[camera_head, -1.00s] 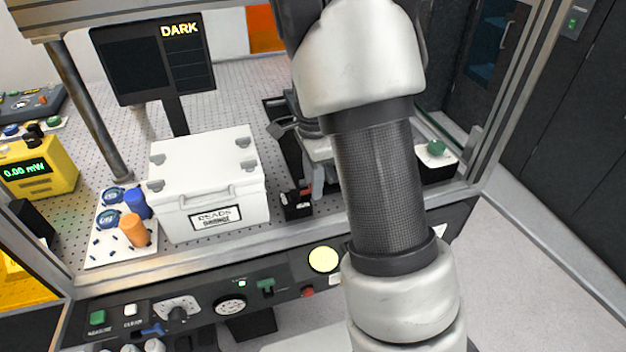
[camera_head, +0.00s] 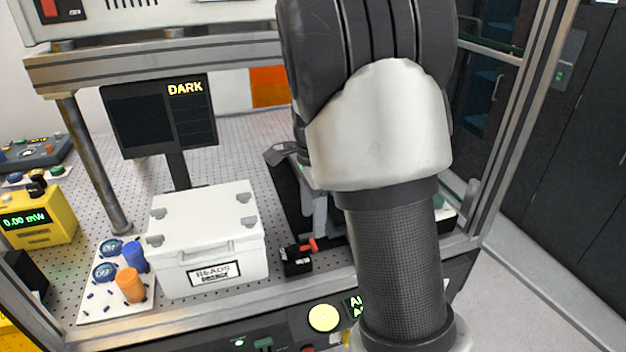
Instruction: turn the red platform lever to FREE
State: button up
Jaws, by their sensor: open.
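The red platform lever (camera_head: 309,245) sits on a small black block (camera_head: 297,262) at the front of the perforated bench, right of the white case. Its red handle points to the right in the picture. Any FREE marking on it is too small to read. My gripper (camera_head: 319,217) shows only in part, as grey finger pieces just behind and above the lever. It is open, and a gap shows between it and the red handle. My arm hides the rest of the gripper and the platform area behind it.
A white lidded case (camera_head: 207,235) stands close left of the lever. A tray (camera_head: 88,308) with blue and orange items lies farther left. A screen reading DARK (camera_head: 160,115) stands behind. Metal frame posts (camera_head: 95,165) bound the bench. A control panel runs along the front.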

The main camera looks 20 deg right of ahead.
notch_tip(320, 180, up, 10)
jog(key=shift+r, duration=0.25)
jog(key=shift+p, duration=0.3)
